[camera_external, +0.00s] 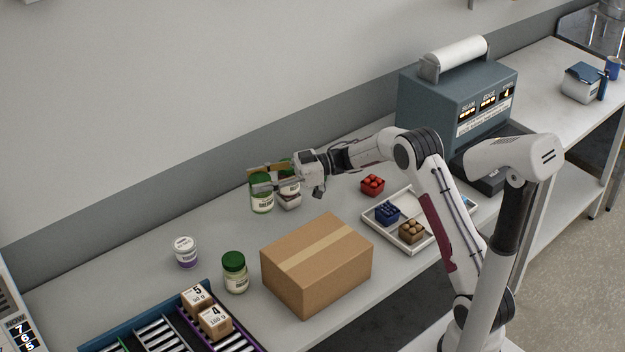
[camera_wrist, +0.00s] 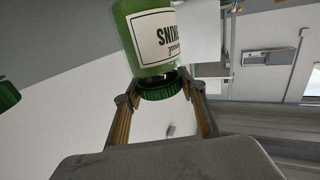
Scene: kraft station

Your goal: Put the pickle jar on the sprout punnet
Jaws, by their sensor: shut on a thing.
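My gripper (camera_external: 262,177) is shut on a green jar (camera_external: 261,199) with a green lid and a pale label, near the back of the bench. I take it as the pickle jar. In the wrist view the jar (camera_wrist: 155,40) has its green lid between the fingers (camera_wrist: 160,100), and its label ends in "KINS". The jar looks roughly upright in the external view; whether it clears the bench is hard to tell. I cannot pick out a sprout punnet for sure. Punnets in view hold red (camera_external: 372,185), dark blue (camera_external: 387,213) and brown (camera_external: 411,232) round items.
Another jar (camera_external: 290,192) stands right behind the held one, partly hidden by my gripper. A green-lidded jar (camera_external: 235,272), a white-lidded tub (camera_external: 185,252) and a cardboard box (camera_external: 316,262) stand nearer. A white tray (camera_external: 378,232) holds two punnets. Bench left of the held jar is clear.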

